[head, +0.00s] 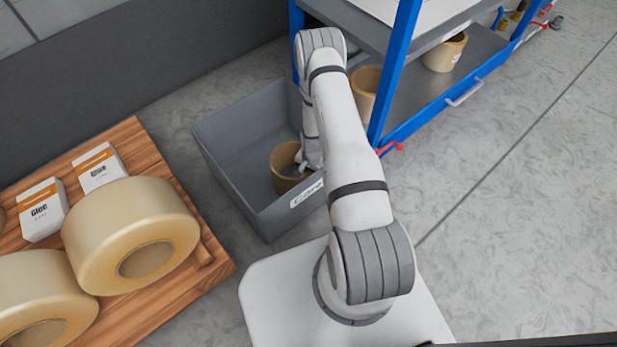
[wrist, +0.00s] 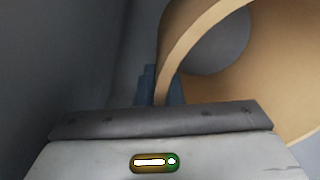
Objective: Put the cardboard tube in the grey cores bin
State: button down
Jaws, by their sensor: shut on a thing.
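The cardboard tube (head: 284,168) is a short, wide tan ring, upright inside the grey cores bin (head: 230,195). My gripper (head: 301,164) reaches down into the bin and is shut on the tube's wall. In the wrist view the fingers (wrist: 160,90) pinch the rim of the tube (wrist: 285,75), whose hollow inside shows at the upper right. The tube sits low in the bin, near its labelled front wall. I cannot tell whether it touches the bin floor. My arm hides part of the bin's right side.
A blue-framed shelf rack (head: 400,75) stands behind the bin, with similar tan tubes (head: 445,53) on its lower shelf. A wooden pallet (head: 195,270) at left bears large tape rolls (head: 130,225) and glue boxes (head: 41,210). The floor at right is clear.

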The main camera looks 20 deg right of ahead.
jog(key=shift+f, duration=0.4)
jog(key=shift+f, duration=0.15)
jog(key=c, duration=1.6)
grip_release()
jog(key=shift+o, duration=0.2)
